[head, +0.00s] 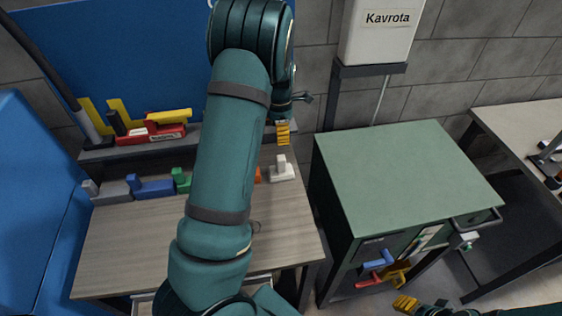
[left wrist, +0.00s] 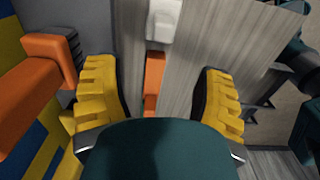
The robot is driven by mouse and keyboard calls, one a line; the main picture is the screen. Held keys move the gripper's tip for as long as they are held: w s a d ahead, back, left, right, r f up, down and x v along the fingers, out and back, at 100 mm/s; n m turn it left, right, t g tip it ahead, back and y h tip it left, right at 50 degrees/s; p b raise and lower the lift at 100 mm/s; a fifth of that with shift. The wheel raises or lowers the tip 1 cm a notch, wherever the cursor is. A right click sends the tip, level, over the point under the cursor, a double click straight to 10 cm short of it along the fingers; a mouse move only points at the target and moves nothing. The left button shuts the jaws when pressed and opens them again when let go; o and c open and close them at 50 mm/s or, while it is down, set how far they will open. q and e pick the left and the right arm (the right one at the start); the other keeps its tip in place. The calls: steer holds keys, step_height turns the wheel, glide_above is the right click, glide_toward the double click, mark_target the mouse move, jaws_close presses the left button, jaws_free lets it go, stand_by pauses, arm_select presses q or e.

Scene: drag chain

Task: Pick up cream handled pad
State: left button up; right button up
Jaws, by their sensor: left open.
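The cream handled pad (head: 283,172) stands at the back right of the wooden bench top, its upright handle toward the top. In the left wrist view the cream pad (left wrist: 163,20) shows at the top centre, beyond the fingers. My left gripper (head: 283,132) is just above and behind the pad in the head view. Its yellow fingers are wide apart with nothing held between them. My right gripper (head: 405,304) shows only in part at the lower right edge; its jaws cannot be made out.
An orange pad (left wrist: 153,80) lies beside the cream one, mostly hidden by my left arm in the head view. Green (head: 181,181), blue (head: 151,187) and grey (head: 106,191) pads line the bench. A red holder (head: 150,135) is behind. A green-topped cabinet (head: 405,180) stands right.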

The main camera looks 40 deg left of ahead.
mark_target(281, 157)
arm_select(q)
step_height(281, 157, down, 10)
steer(key=shift+s+d+r, duration=0.1)
steer(key=shift+d+r, duration=0.05)
steer(key=shift+r, duration=0.05)
step_height(281, 157, down, 4)
steer(key=shift+f, duration=0.1)
steer(key=shift+d, duration=0.1)
jaws_close()
stand_by(0.4)
